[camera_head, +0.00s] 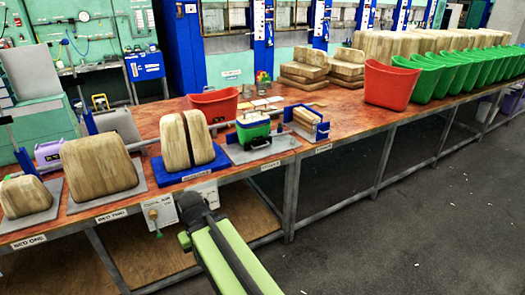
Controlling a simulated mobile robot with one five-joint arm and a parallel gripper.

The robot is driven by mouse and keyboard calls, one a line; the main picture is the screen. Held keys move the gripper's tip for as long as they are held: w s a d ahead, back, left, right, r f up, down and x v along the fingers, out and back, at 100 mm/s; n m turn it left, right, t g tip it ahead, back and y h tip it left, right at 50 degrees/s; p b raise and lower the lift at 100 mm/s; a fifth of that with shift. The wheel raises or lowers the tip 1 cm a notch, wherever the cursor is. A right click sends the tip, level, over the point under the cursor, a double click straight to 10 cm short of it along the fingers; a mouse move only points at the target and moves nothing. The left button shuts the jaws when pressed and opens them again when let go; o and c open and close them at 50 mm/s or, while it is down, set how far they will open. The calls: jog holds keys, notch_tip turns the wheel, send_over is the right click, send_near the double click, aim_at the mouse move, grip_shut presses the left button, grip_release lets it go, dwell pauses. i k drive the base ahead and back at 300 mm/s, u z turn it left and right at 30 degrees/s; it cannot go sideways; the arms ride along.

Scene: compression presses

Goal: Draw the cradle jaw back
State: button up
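A small blue cradle-like holder (322,130) stands on the bench with pale wooden boards (304,117) between its blue walls. It may be the cradle; its jaw cannot be picked out for certain. To its left, a green and blue block-shaped piece (253,128) sits on a grey plate with a dark handle in front. A split wooden block (187,139) stands on a blue base (205,168) further left. My green arm reaches up from the bottom edge. Its dark end, with my gripper (186,238), is in front of the bench, apart from these things. The fingers are not clear.
Wooden blocks on grey plates (78,204) stand at the left. A white panel (167,217) with a brass-coloured knob (153,214) hangs below the bench front. Red tubs (392,82) and several green tubs (430,78) stand behind and right.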

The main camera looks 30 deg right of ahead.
aim_at(264, 142)
jog(key=z, duration=0.05)
jog(key=i, duration=1.4)
jog(key=u, duration=0.05)
